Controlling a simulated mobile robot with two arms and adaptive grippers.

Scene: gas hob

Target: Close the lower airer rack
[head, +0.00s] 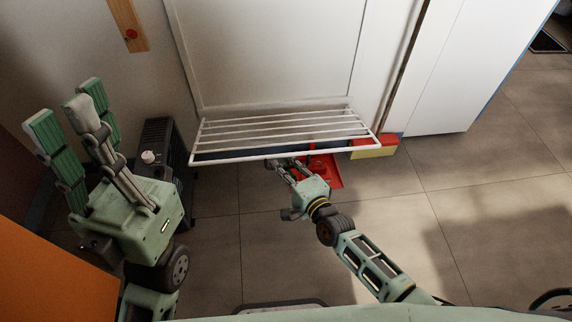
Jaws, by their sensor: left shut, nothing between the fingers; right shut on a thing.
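The lower airer rack (230,161), a white frame with several thin bars, sticks out from the lower part of a white panel (270,50). It stands folded out, roughly level, above the floor. My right gripper (280,163) reaches up to the middle of its front bar and is shut on that bar. The fingertips are partly hidden at the bar.
A red object (325,172) and a yellow-and-red box (374,148) lie on the floor below the rack. A dark heater-like unit (155,140) stands between my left gripper and the rack. An orange surface (45,265) is at lower left.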

